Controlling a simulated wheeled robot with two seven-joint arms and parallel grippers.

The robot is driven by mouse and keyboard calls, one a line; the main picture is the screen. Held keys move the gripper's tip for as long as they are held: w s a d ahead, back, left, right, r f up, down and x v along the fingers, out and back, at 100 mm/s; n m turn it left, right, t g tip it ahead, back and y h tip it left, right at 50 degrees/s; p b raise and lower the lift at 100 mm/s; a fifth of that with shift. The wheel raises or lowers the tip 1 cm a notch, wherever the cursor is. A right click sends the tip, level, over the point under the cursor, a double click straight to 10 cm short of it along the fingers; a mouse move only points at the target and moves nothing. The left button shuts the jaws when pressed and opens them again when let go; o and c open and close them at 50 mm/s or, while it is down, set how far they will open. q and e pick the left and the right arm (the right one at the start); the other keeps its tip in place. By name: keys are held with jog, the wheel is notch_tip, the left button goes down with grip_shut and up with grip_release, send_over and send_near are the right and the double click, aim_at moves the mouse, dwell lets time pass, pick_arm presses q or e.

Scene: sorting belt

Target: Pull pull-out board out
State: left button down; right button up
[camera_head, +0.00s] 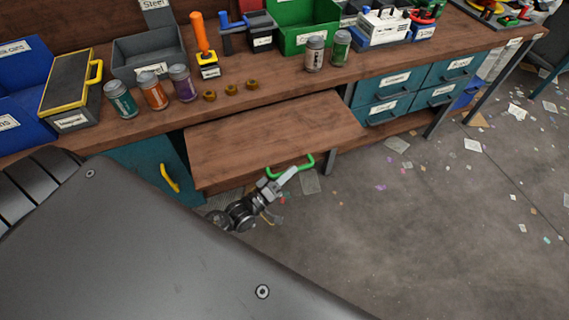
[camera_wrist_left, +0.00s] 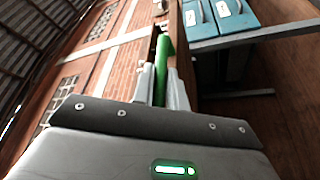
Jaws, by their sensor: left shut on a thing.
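The pull-out board (camera_head: 275,137) is a brown wooden slab that sticks out from under the workbench top in the head view. A green handle (camera_head: 305,164) is on its front edge. My left gripper (camera_head: 284,174) is at that front edge, shut on the green handle. In the left wrist view the green handle (camera_wrist_left: 163,65) runs between the two fingers of my left gripper (camera_wrist_left: 162,88). The board's edge (camera_wrist_left: 184,72) shows just beside the fingers. My right gripper is not in view.
The workbench (camera_head: 250,96) carries cans, bins, small rings and an orange-handled tool. A teal cabinet door (camera_head: 143,168) with a yellow handle is left of the board. Teal drawers (camera_head: 385,109) are to the right. Paper scraps litter the floor; it is otherwise open at right.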

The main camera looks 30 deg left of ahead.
pick_arm(q)
jog(key=shift+s+f, duration=0.1)
jog(key=c, duration=1.4)
grip_release()
jog(key=shift+c, duration=0.2)
jog(key=shift+o, duration=0.2)
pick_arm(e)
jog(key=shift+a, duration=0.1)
